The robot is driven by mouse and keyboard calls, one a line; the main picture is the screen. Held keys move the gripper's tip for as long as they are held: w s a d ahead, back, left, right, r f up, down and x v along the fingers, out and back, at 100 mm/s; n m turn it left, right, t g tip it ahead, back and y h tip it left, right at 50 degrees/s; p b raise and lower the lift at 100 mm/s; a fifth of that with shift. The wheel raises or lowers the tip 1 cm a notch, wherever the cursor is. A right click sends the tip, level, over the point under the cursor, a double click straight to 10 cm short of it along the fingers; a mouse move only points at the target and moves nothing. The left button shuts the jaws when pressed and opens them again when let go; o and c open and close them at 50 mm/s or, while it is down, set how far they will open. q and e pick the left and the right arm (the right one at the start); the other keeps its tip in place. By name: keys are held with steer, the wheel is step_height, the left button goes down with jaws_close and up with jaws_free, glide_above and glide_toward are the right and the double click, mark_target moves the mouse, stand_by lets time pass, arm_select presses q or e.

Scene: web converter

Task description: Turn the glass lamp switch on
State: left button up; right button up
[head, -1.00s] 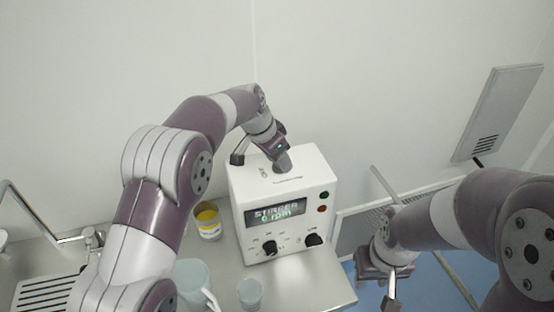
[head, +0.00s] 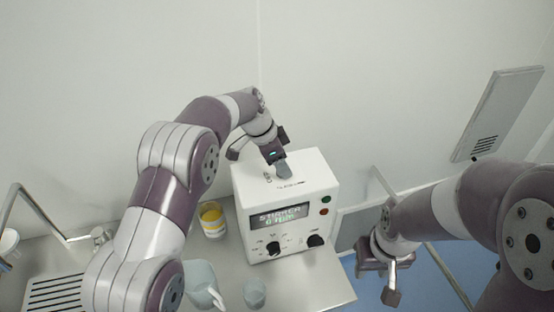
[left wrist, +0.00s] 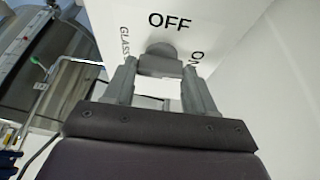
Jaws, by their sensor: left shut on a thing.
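The glass lamp switch (left wrist: 160,60) is a small grey knob on a white face with printed "GLASS", "OFF" and "ON" labels. "OFF" is above the knob and "ON" to its right in the left wrist view. My left gripper (left wrist: 160,80) is shut on the knob, one finger on each side. In the head view the left gripper (head: 283,168) is over the top of the white stirrer box (head: 255,187) and hides the knob. My right gripper (head: 382,278) hangs to the right of the box, away from it; its fingertips are not clear.
The box front has a display (head: 280,216), black knobs and red and green buttons. A yellow-and-white jar (head: 212,219), a pale jug (head: 201,280) and a small cup (head: 255,293) stand left and in front. A wall panel (head: 498,112) is at the right.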

arm_select(q)
steer(key=shift+w+r, duration=0.1)
steer(key=shift+r, duration=0.1)
steer(key=o, duration=0.8)
steer(key=shift+o, duration=1.2)
steer(key=shift+f, duration=0.1)
steer(key=p+v, duration=0.8)
steer(key=v, duration=0.4)
